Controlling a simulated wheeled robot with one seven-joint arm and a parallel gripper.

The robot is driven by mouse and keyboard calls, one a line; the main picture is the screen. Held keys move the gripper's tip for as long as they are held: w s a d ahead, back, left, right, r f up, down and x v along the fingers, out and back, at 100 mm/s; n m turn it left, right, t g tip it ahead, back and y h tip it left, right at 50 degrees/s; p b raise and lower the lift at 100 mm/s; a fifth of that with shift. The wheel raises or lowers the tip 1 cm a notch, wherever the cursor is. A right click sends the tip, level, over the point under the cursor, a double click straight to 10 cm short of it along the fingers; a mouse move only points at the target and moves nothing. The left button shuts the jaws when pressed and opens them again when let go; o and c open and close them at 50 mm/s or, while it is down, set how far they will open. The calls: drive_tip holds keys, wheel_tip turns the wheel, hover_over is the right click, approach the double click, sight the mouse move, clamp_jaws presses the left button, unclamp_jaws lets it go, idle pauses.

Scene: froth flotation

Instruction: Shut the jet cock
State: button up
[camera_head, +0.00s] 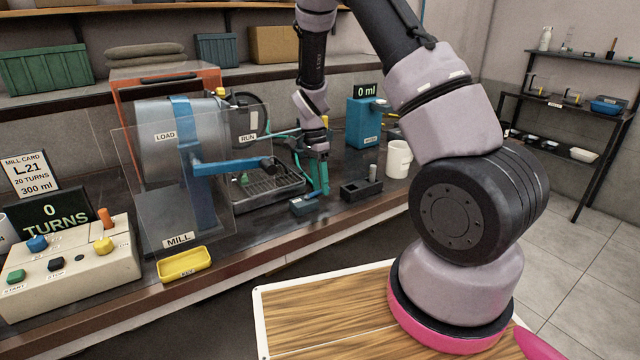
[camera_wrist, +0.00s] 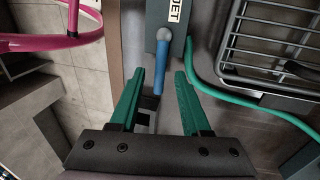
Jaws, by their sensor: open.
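The jet cock (camera_wrist: 161,65) is a blue lever with a round grey pivot, on a dark box labelled JET (camera_wrist: 158,17). In the wrist view the lever points from the pivot back toward my gripper (camera_wrist: 159,76). The green fingers are open, one on each side of the lever, with visible gaps; I cannot tell their height over it. In the head view the box (camera_head: 302,207) sits on the bench, and my gripper (camera_head: 320,178) points down beside it, partly hiding the lever.
A green hose (camera_wrist: 216,88) runs right of the box, near a drain grate (camera_wrist: 265,45). In the head view a small dark holder (camera_head: 360,190) and a white mug (camera_head: 398,158) stand to the right. The mill (camera_head: 180,150) with its clear guard is on the left.

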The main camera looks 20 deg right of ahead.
clamp_jaws()
idle(1.3)
